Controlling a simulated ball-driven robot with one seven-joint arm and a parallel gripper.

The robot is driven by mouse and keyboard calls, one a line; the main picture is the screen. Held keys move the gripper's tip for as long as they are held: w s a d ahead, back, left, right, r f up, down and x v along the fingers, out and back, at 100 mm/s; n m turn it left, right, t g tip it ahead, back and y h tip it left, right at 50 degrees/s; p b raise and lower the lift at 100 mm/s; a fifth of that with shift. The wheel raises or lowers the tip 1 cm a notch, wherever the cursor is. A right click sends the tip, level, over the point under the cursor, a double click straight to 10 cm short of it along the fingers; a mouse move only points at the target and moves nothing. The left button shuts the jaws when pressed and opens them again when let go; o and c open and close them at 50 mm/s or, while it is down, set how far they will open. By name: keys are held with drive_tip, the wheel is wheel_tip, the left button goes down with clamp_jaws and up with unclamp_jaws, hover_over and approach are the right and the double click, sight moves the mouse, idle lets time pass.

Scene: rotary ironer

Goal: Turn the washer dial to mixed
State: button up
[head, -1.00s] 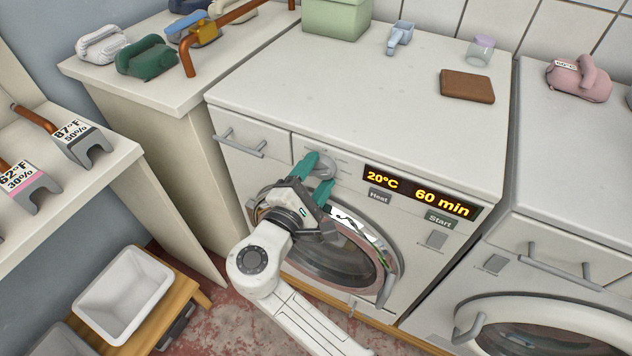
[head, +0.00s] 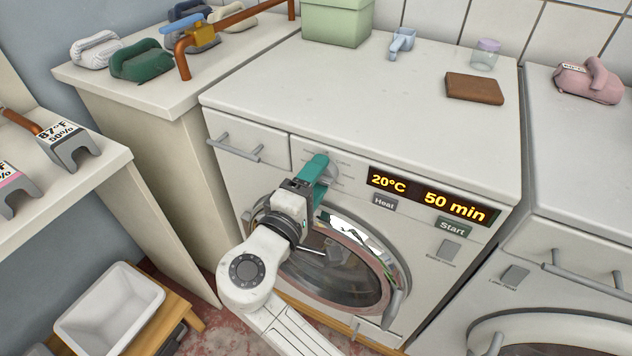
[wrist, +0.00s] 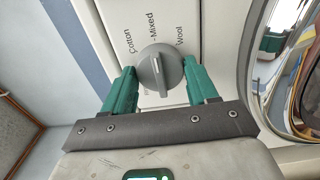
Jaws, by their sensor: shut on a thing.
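The washer dial (wrist: 161,70) is a round grey knob with a raised ridge. In the wrist view, the labels Cotton, Mixed and Wool are printed beyond it, and the ridge runs roughly up toward Mixed. My gripper (wrist: 160,78) has its green fingers on either side of the dial and is shut on it. In the head view, my gripper (head: 316,172) is at the upper front of the washer (head: 330,100), and its fingers partly hide the dial (head: 333,169). The washer display (head: 428,196) reads 20°C and 50 min.
Heat (head: 384,203) and Start (head: 452,227) buttons sit below the display. The round washer door (head: 345,275) is below my gripper. A drawer handle (head: 235,150) sticks out on the left. A second machine (head: 580,225) stands at the right.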

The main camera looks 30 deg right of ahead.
drive_tip(key=shift+f, duration=0.1)
drive_tip(key=o, duration=1.1)
drive_tip(key=shift+c, duration=0.2)
drive_tip(key=v, duration=1.1)
